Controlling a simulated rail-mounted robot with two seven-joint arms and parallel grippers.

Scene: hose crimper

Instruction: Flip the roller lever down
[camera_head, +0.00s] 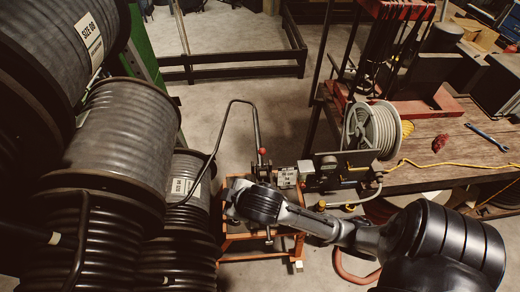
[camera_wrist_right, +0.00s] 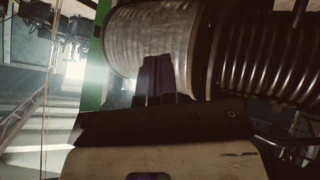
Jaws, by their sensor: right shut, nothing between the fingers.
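My right gripper (camera_head: 230,198) is beyond the wrist, left of and below the red knob. In the right wrist view its fingers (camera_wrist_right: 158,80) are together and empty, in front of a hose spool (camera_wrist_right: 150,40). My left gripper is not in view.
Large hose spools (camera_head: 115,140) fill the left side, close to my right gripper. A wooden workbench (camera_head: 450,145) at the right carries a hose reel (camera_head: 373,130), a red rack, a wrench (camera_head: 486,137) and a yellow cord. Open floor (camera_head: 235,80) lies behind the machine.

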